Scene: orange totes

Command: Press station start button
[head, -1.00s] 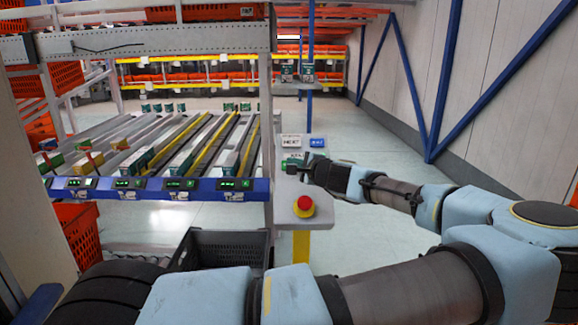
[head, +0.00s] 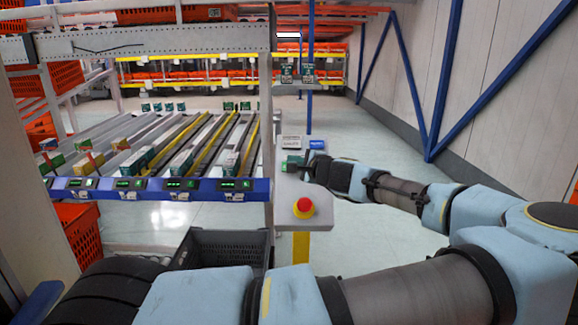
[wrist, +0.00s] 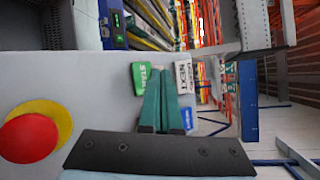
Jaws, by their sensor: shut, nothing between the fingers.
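The green START button (wrist: 141,77) shows in the wrist view on the grey station panel (wrist: 85,85), partly covered by my fingers. My gripper (wrist: 162,74) is shut and empty, its two green fingers together. The fingertips appear over the right edge of the START button; I cannot tell whether they touch it. The white NEXT button (wrist: 184,77) lies just right of the fingertips. In the head view my gripper (head: 289,168) is over the station panel, where it hides most of the START button.
A red mushroom button (head: 303,207) on a yellow ring sits on the near part of the panel. A blue button (head: 316,144) is beside NEXT. Sloped roller lanes with boxes (head: 185,160) stand left. A dark grey tote (head: 215,240) is below. Floor to the right is clear.

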